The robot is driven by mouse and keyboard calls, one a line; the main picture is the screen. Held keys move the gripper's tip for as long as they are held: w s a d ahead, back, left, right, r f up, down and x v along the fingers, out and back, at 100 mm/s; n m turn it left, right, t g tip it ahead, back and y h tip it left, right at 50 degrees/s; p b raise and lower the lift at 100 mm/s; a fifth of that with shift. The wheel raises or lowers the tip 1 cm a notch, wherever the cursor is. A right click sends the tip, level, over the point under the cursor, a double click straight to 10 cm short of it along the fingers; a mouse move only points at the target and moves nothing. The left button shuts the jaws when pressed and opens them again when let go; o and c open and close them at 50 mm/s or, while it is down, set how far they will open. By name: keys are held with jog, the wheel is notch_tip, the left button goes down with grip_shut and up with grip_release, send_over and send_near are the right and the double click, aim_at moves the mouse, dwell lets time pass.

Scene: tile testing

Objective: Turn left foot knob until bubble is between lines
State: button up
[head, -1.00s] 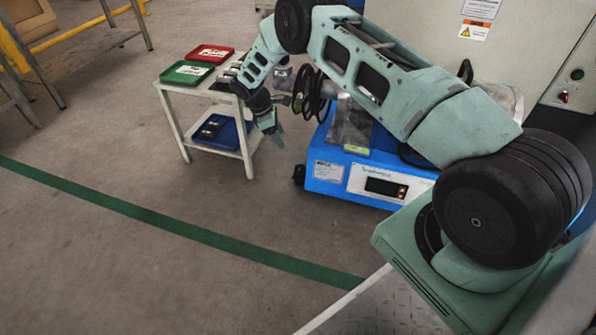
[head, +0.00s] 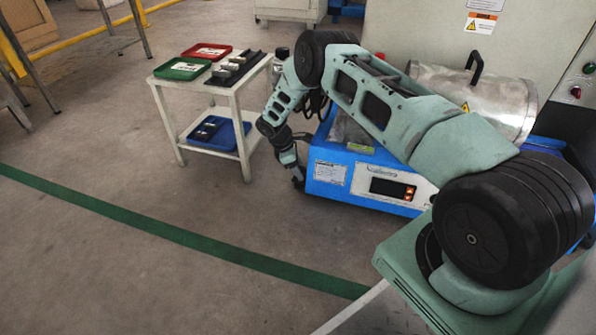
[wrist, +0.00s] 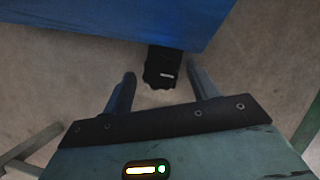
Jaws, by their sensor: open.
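The blue machine (head: 325,175) stands on the floor with a lit display on its front. It also shows as a blue panel in the wrist view (wrist: 120,18). A black foot knob (wrist: 162,68) with a small pale mark sits below its edge in the wrist view. My gripper (wrist: 161,74) is open, with one finger on each side of the knob and visible gaps to it. In the head view my gripper (head: 299,183) is low at the machine's left front corner, where it hides the foot. A small yellow-green strip (head: 360,148) lies on the machine's top edge; no bubble or lines can be read.
A white two-shelf table (head: 240,140) stands left of the machine. It holds a green tray (head: 184,68), a red tray (head: 207,51) and dark blocks, with a blue tray (head: 222,137) below. A silver drum (head: 490,98) is on the machine. The floor in front is clear.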

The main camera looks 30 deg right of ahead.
jog(key=c, duration=1)
jog(key=m+g, duration=0.1)
jog(key=m, duration=0.3)
jog(key=shift+w+d+y, duration=0.1)
jog(key=shift+d+y, duration=0.05)
jog(key=shift+y, duration=0.25)
jog(key=o, duration=1)
jog(key=p+v, duration=0.7)
jog(key=v, duration=1)
jog(key=shift+w+p, duration=0.2)
jog(key=shift+p, duration=0.15)
